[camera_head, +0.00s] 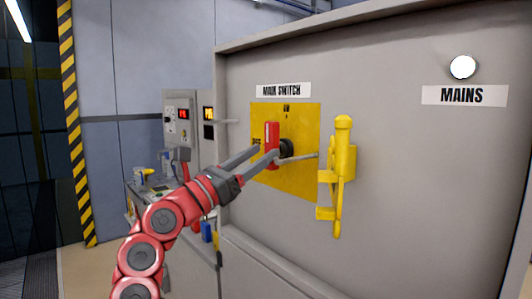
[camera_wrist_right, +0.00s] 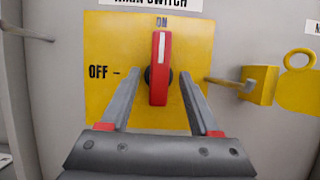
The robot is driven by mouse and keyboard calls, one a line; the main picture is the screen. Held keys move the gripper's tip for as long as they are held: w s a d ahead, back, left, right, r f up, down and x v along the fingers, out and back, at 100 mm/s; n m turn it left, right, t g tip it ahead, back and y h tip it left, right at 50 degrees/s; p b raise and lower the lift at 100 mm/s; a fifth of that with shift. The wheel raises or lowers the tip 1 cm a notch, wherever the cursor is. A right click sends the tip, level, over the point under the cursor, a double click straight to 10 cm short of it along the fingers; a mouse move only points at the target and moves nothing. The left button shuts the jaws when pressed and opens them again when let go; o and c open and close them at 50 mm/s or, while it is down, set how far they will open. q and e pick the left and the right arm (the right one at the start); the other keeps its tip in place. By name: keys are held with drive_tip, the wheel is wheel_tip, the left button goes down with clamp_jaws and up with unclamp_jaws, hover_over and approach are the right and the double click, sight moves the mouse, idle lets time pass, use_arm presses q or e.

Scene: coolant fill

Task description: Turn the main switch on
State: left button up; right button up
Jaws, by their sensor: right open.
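The main switch has a red handle (camera_head: 271,146) on a black hub (camera_head: 287,148), mounted on a yellow plate (camera_head: 303,185) under the "MAIN SWITCH" label. In the right wrist view the handle (camera_wrist_right: 161,66) stands upright, its white mark pointing up at "ON"; "OFF" is to the left. My right gripper (camera_wrist_right: 161,73) is open, with one finger on each side of the handle and a visible gap to it on both sides. In the head view the right gripper (camera_head: 267,152) reaches the switch from the lower left. My left gripper is out of view.
A yellow lever-like fitting (camera_head: 343,175) and a thin rod (camera_head: 298,158) stick out right of the switch. A white round lamp (camera_head: 462,67) sits above the "MAINS" label (camera_head: 465,95). A control box (camera_head: 180,115) and a cluttered bench stand at the left.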

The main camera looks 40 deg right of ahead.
drive_tip(key=b+v, duration=0.1)
drive_tip(key=v, duration=1.4)
drive_tip(key=shift+b, duration=0.3)
drive_tip(key=shift+d+f, duration=0.1)
drive_tip(key=shift+f, duration=0.05)
